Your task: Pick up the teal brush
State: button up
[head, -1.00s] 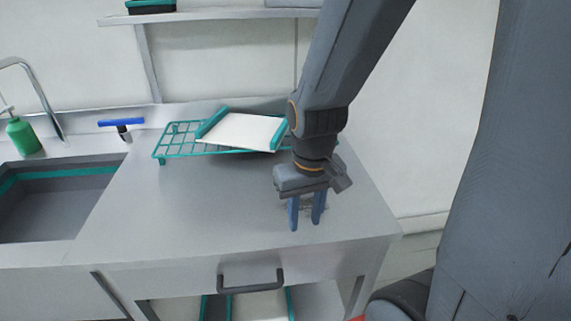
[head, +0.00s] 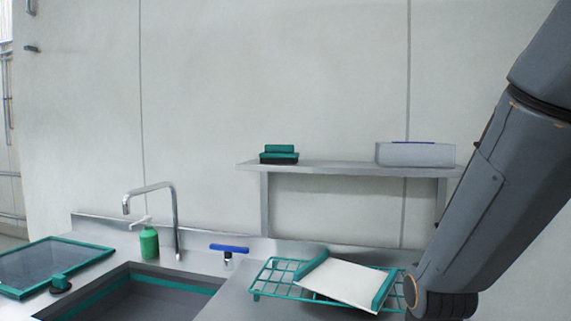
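The teal brush (head: 279,153), a teal block with a dark lower part, sits on the left end of the wall shelf (head: 330,169) behind the counter. It stands clear of other things there. My arm comes down along the right side of the view, right of the brush and in front of the shelf's right end. My gripper is below the lower edge of the picture, so its fingers are hidden.
A grey box (head: 415,154) stands on the shelf's right end. Below are a tap (head: 175,215), a green bottle (head: 149,243), a blue-handled tool (head: 229,249), a teal rack (head: 270,280) with a white tray (head: 340,281), and a sink (head: 150,300). A teal-framed screen (head: 50,262) lies left.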

aim_at(278, 155)
jog(key=z, duration=1.9)
jog(key=k, duration=1.05)
jog(key=u, duration=1.75)
jog(key=i, duration=0.4)
jog(key=u, duration=0.15)
